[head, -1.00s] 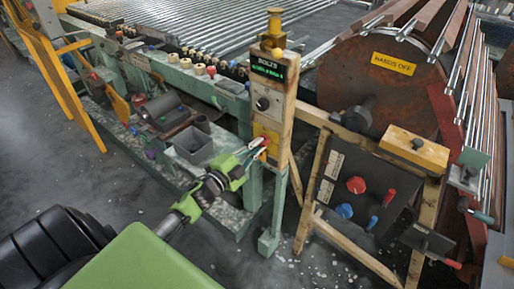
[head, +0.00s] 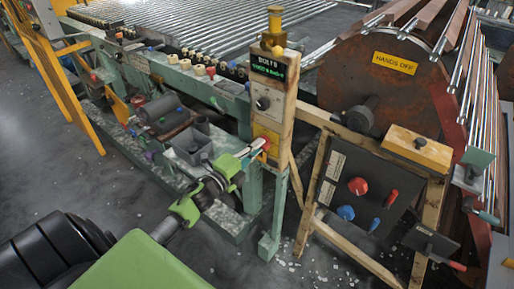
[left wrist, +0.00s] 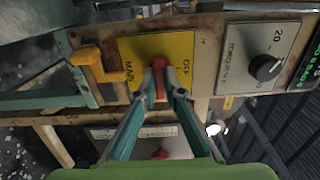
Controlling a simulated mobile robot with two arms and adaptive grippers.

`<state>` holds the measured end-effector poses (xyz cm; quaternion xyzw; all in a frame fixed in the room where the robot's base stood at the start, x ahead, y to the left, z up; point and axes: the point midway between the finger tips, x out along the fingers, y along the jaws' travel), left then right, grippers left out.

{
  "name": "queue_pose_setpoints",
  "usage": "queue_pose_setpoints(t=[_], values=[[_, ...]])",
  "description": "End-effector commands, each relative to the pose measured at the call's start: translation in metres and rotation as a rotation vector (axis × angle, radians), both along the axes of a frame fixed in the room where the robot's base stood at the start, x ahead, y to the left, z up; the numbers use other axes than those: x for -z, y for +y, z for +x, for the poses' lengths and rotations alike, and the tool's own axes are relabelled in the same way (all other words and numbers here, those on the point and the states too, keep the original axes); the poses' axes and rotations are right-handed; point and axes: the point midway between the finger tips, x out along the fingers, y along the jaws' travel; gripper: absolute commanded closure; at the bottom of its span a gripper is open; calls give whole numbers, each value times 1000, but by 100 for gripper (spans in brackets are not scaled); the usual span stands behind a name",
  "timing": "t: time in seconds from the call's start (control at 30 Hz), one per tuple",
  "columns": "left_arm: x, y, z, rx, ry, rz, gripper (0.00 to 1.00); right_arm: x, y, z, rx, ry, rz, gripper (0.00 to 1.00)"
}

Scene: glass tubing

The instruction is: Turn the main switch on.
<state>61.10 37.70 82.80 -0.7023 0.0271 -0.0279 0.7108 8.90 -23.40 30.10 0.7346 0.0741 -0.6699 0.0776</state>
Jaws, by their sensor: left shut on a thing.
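The red main switch (left wrist: 160,80) sits on a yellow plate (left wrist: 128,50) marked MAIN and OFF in the left wrist view. In the head view the switch (head: 266,143) shows as a small red spot low on the wooden control post (head: 287,112). My left gripper (left wrist: 160,88) has its two fingers closed on either side of the red handle. In the head view the left gripper (head: 258,149) reaches the post from the left. The fingers partly hide the handle, and its exact angle is hard to read. My right gripper is not in view.
A black dial (left wrist: 265,67) on a grey plate sits beside the switch plate. A yellow hook-shaped part (left wrist: 95,62) juts out on the other side. A black panel (head: 352,195) with red and blue knobs stands right of the post. Open floor lies at the left.

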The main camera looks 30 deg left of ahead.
Motion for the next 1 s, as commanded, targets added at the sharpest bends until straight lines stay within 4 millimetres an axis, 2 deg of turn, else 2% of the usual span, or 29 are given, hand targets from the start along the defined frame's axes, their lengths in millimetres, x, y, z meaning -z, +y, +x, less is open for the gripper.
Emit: queue_pose_setpoints(t=[0.3,0.33,0.4,0.77,0.87,1.0], values=[[1,-1,0,2,2,6,100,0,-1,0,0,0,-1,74],[1,-1,0,2,2,6,85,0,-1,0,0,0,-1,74],[1,-1,0,2,2,5,74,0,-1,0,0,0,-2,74],[1,0,-2,1,2,3,74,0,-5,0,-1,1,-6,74],[2,1,-10,0,3,2,74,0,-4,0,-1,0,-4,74],[2,2,-33,0,5,2,74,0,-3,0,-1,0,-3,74]])
